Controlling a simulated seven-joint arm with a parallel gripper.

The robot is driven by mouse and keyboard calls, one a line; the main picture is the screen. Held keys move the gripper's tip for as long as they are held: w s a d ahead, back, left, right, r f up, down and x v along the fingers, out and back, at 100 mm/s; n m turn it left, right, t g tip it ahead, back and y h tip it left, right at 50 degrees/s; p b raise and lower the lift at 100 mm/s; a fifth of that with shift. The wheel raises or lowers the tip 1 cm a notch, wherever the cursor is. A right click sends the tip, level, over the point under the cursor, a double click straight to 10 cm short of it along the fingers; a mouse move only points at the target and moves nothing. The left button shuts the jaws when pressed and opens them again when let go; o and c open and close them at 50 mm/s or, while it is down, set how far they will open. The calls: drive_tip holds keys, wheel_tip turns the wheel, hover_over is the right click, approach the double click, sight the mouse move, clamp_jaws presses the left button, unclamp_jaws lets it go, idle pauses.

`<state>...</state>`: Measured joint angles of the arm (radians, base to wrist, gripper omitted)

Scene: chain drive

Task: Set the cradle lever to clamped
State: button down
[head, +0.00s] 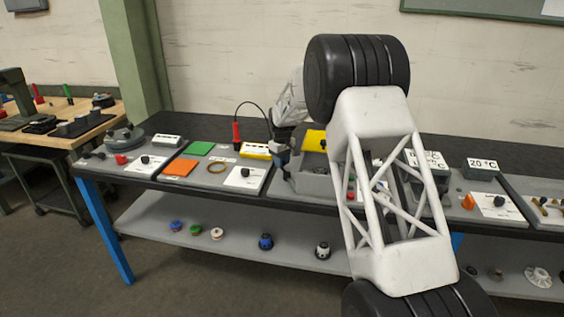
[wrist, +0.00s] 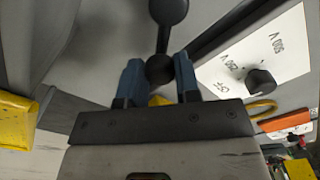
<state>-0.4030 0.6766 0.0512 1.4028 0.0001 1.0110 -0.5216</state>
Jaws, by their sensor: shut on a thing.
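In the wrist view, the cradle lever (wrist: 163,38) is a dark arm with a round hub at the top edge and a ball knob at its lower end. My gripper (wrist: 159,79) has two blue fingers, one on each side of the ball knob, and is shut on it. In the head view my gripper (head: 282,157) is small and partly hidden at the left side of a grey block (head: 313,184) with a yellow part on top.
Left of the grey block is a panel with a dial (head: 244,172), an orange square (head: 180,168), a green square (head: 199,148) and a yellow meter (head: 255,150). A red-handled tool (head: 236,132) stands behind. The lower shelf (head: 190,249) holds several small round parts.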

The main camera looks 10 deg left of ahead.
drive_tip(key=shift+a, duration=0.1)
drive_tip(key=n, duration=0.1)
drive_tip(key=s+a+n, duration=0.1)
drive_tip(key=n, duration=0.3)
drive_tip(key=shift+s+a, duration=0.2)
drive_tip(key=shift+s, duration=0.1)
drive_tip(key=n, duration=0.1)
drive_tip(key=s+n, duration=0.1)
drive_tip(key=shift+a+n, duration=0.2)
drive_tip(key=shift+n, duration=0.2)
drive_tip(key=shift+s+n, duration=0.35)
drive_tip(key=shift+n, duration=0.45)
drive_tip(key=shift+s+n, duration=0.3)
drive_tip(key=shift+n, duration=0.5)
drive_tip(key=shift+a, duration=0.1)
drive_tip(key=c, duration=0.8)
unclamp_jaws()
drive_tip(key=shift+s, duration=0.1)
drive_tip(key=shift+r, duration=0.1)
wheel_tip(320, 180, up, 8)
drive_tip(key=shift+f, duration=0.2)
